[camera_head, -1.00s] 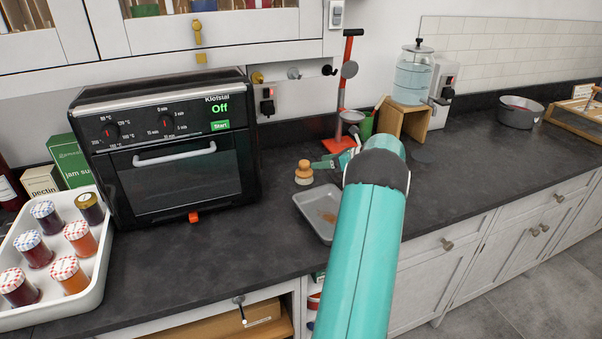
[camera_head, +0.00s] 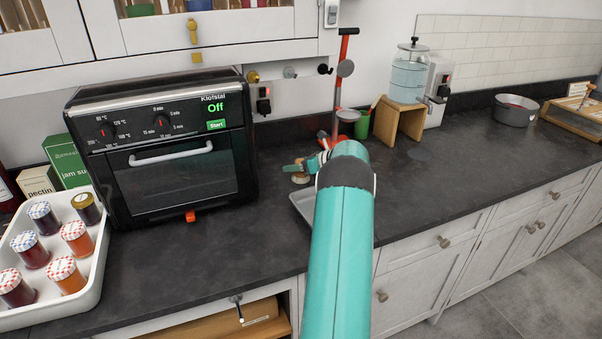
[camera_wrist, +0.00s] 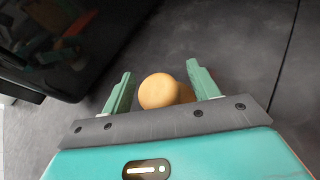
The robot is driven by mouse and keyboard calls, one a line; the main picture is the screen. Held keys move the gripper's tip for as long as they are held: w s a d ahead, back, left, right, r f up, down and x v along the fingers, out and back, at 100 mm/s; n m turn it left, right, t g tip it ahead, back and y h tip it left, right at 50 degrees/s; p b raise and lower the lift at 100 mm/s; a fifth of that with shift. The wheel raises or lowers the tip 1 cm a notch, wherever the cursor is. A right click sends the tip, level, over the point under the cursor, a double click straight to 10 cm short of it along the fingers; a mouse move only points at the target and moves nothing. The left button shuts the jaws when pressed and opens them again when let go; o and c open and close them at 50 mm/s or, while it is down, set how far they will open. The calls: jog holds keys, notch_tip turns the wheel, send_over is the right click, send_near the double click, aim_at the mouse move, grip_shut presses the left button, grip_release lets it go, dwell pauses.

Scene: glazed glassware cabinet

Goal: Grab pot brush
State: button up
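The pot brush (camera_wrist: 158,91) has a round, light wooden knob. In the wrist view the knob sits between the two green fingers of my gripper (camera_wrist: 159,78), which are spread with a gap on each side. In the head view my gripper (camera_head: 307,158) is over the brush at the back of the counter. Only a bit of the brush (camera_head: 300,179) shows there, below a finger; my arm and fingers hide the rest.
A black oven (camera_head: 165,150) stands close on the left. A grey tray (camera_head: 301,205) lies in front, partly behind my arm. A red stand (camera_head: 339,95), a green cup (camera_head: 362,127) and a wooden stool (camera_head: 399,108) stand behind.

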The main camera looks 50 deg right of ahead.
jog(key=c, duration=1)
jog(key=shift+c, duration=0.2)
jog(key=shift+r, duration=0.15)
